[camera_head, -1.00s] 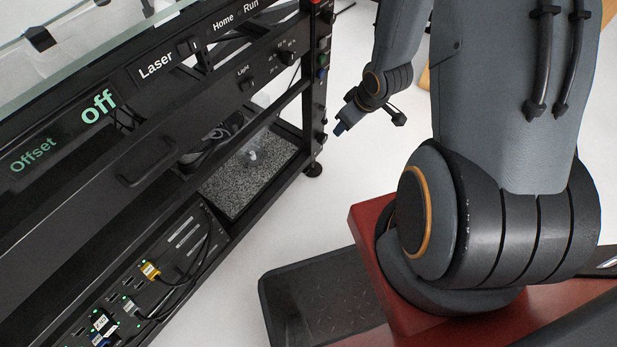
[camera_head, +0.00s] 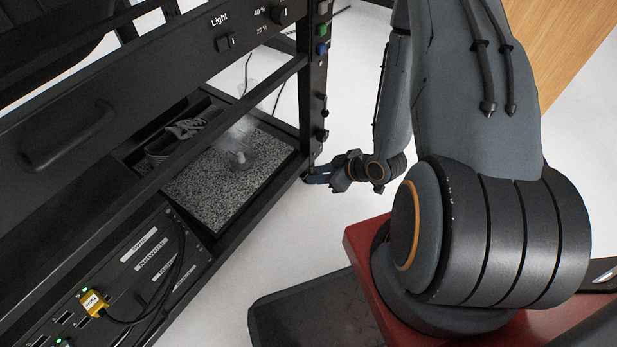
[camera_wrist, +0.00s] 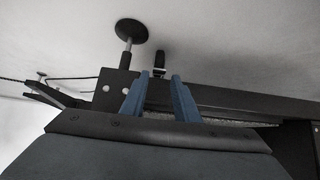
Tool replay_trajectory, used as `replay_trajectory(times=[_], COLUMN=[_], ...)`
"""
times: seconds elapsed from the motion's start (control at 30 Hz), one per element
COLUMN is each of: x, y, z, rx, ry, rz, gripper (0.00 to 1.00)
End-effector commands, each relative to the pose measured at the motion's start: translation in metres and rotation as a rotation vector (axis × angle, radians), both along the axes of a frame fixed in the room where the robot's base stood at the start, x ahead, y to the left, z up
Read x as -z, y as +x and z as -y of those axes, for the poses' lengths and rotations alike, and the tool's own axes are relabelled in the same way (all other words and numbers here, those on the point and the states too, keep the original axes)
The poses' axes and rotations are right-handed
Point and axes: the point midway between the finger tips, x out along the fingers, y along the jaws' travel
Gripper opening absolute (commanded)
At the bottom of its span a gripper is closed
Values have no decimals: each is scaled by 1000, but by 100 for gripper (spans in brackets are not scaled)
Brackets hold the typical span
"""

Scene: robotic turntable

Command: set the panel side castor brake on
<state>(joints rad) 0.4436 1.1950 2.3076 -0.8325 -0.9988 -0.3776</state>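My gripper (camera_head: 318,175) is low at the bottom of the near right corner post of the black turntable frame (camera_head: 313,90), close to the floor. In the wrist view my gripper (camera_wrist: 159,84) shows two blue fingers standing apart with a gap between them. A small dark part (camera_wrist: 159,62), which looks like a castor, shows just beyond the fingertips, in line with the gap. I cannot tell whether they touch it. The brake lever cannot be made out. In the head view the castor is not visible behind my gripper and the post.
In the wrist view, which looks inverted, a round levelling foot (camera_wrist: 131,30) stands left of the fingers, beside the frame's lower beam (camera_wrist: 235,101). A granite-like slab (camera_head: 225,190) lies on the frame's lower shelf.

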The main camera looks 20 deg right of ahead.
Motion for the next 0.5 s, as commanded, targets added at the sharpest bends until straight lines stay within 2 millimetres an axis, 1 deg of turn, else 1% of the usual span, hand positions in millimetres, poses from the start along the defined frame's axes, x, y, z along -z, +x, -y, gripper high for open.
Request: replay_trajectory(times=[0.03,0.2,0.33,0.5], x=[10,27,34,37], y=[6,20,27,30], z=[-5,-14,-19,-21], rx=[-4,-2,-1,1], ry=[-1,-1,-1,-1], rz=[0,0,1,0], gripper=[28,28,28,28])
